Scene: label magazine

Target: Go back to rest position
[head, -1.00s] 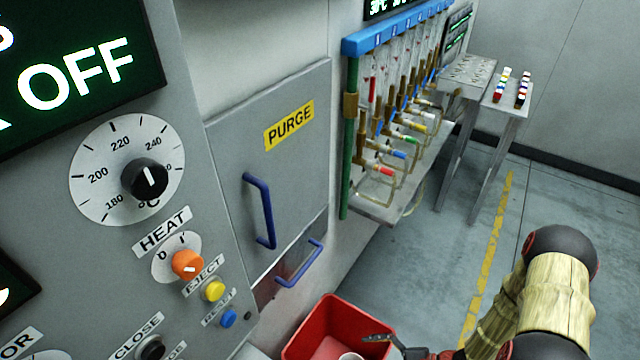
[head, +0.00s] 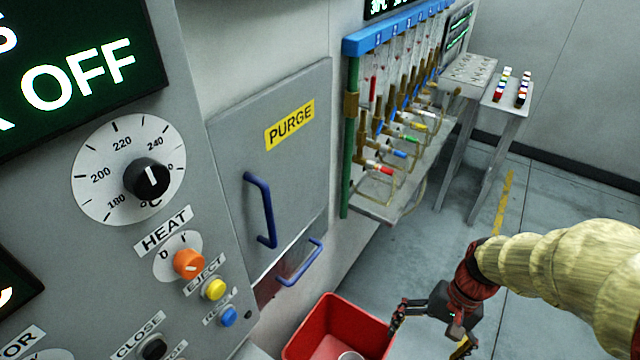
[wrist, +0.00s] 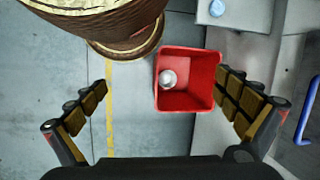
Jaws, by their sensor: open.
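My gripper (head: 428,330) is at the lower right of the head view, just right of the red bin, with its fingers apart and nothing between them. In the wrist view my gripper (wrist: 170,115) shows both padded fingers spread wide, the left over the floor and the right over the grey machine side. My arm, in a pale ribbed sleeve, reaches in from the right edge of the head view.
The red bin (head: 345,318) stands on the floor below the purge door (head: 275,170), with a small round light object (wrist: 168,78) inside. The control panel fills the left. A manifold rack (head: 395,45) and a small table (head: 500,95) stand behind. Floor right of the bin is clear.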

